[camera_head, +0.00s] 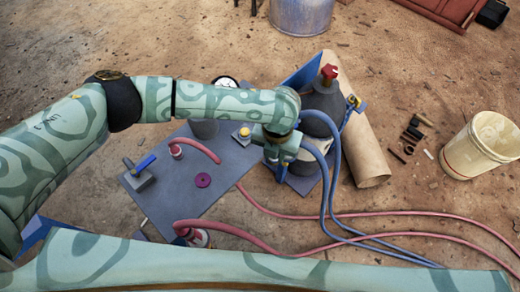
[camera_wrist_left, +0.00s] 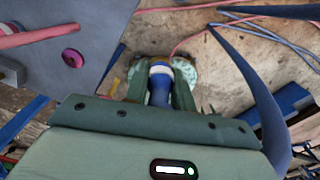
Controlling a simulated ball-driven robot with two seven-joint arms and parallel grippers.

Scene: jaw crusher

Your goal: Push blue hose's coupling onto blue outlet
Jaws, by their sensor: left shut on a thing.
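My left gripper (camera_head: 283,155) is low over the right side of the grey plate (camera_head: 225,205), next to a dark grey cylinder with a red top (camera_head: 325,95). In the left wrist view its two fingers (camera_wrist_left: 160,88) are shut on a blue, white-banded piece (camera_wrist_left: 159,95), which looks like the blue hose's coupling. The blue hose (camera_head: 325,190) loops beside the gripper and runs off to the lower right. I cannot make out the blue outlet; the gripper and arm may hide it. My right gripper is not in view.
Red hoses (camera_head: 260,212) cross the plate and the dirt. A purple ring (camera_head: 203,180) and a blue-handled block (camera_head: 140,172) are on the plate. A cardboard tube (camera_head: 362,150) lies to the right, with a white bucket (camera_head: 480,145) beyond several small dark parts.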

